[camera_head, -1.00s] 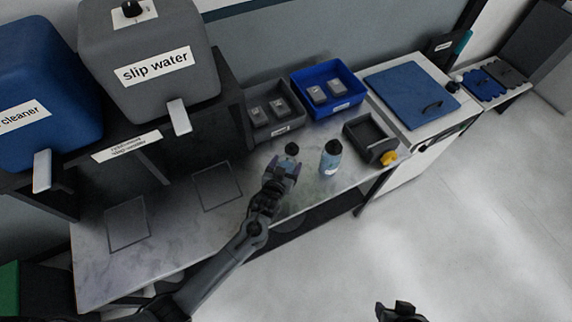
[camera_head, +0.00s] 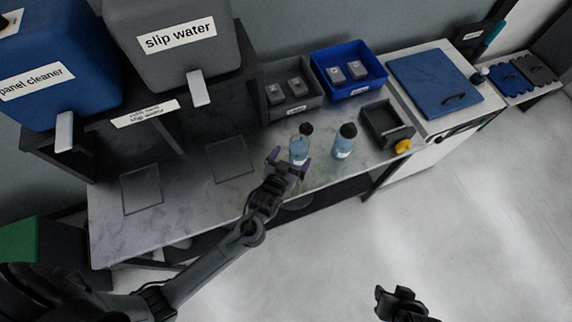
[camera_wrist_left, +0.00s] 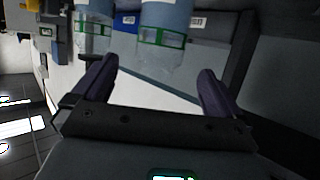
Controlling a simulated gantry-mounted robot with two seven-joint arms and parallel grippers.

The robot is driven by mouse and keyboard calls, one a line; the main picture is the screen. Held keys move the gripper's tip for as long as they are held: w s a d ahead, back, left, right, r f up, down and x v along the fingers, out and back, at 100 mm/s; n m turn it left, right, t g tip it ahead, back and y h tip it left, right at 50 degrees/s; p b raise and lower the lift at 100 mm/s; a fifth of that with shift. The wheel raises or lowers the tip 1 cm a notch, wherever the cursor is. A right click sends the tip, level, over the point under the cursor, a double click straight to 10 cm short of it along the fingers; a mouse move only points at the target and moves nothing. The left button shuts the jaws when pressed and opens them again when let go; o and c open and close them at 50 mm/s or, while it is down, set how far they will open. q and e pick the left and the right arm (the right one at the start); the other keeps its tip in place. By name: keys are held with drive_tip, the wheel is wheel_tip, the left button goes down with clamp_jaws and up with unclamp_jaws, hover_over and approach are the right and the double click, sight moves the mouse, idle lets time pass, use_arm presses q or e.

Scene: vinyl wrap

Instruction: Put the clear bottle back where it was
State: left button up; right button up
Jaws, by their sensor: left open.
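Two see-through, bluish bottles with dark caps stand upright side by side on the bench. The left bottle (camera_head: 300,146) is just beyond my left gripper (camera_head: 289,161); the right bottle (camera_head: 345,142) is a little to its right. I cannot tell which one the task calls clear. My left gripper is open and empty, its fingers apart from the bottles. In the left wrist view, the gripper (camera_wrist_left: 155,80) has one bottle (camera_wrist_left: 165,38) beyond its opening and the other (camera_wrist_left: 92,30) beyond its left finger. My right gripper (camera_head: 399,302) hangs at the bottom edge, its jaws unclear.
Square outlines (camera_head: 231,160) mark the bench at left, below the shelf with the slip water tank (camera_head: 175,65). A grey bin (camera_head: 291,105), a blue bin (camera_head: 349,92) and a dark open tray (camera_head: 388,124) with a yellow item (camera_head: 403,146) stand behind and right of the bottles.

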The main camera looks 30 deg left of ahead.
use_arm(q)
drive_tip(key=s+a+r+m+g, duration=0.1)
drive_tip(key=s+g, duration=0.4)
drive_tip(key=s, duration=0.7)
drive_tip(key=s+a+r+m+g+h, duration=0.1)
drive_tip(key=s+a+r+g, duration=0.3)
drive_tip(key=s, duration=0.8)
drive_tip(key=shift+m+g, duration=0.3)
drive_tip(key=shift+g, duration=0.4)
drive_tip(key=shift+s+r, duration=0.1)
wheel_tip(320, 180, up, 20)
drive_tip(key=s+p, duration=0.1)
drive_tip(key=p, duration=1.9)
drive_tip(key=shift+d+p, duration=0.35)
drive_tip(key=shift+d, duration=0.05)
